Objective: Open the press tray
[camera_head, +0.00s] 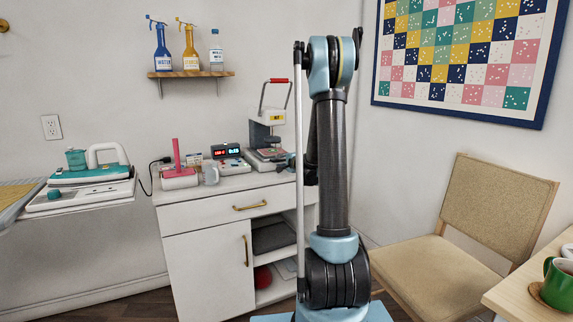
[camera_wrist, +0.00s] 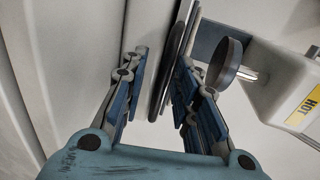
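The press (camera_head: 270,120) stands at the right end of the cabinet top, with a raised red-gripped lever and a yellow HOT label. Its flat tray (camera_head: 266,160) is low at the base, below the head. In the wrist view the press head (camera_wrist: 285,90) is at the right with a round plate (camera_wrist: 226,62) beside it. The tray's dark edge (camera_wrist: 172,62) runs between the two blue fingers of my gripper (camera_wrist: 162,68). The fingers are spread, with a visible gap on the left; contact on the right is unclear. In the head view my arm hides most of the gripper.
A shelf with bottles (camera_head: 190,74) hangs above. A chair (camera_head: 470,220) stands at the right.

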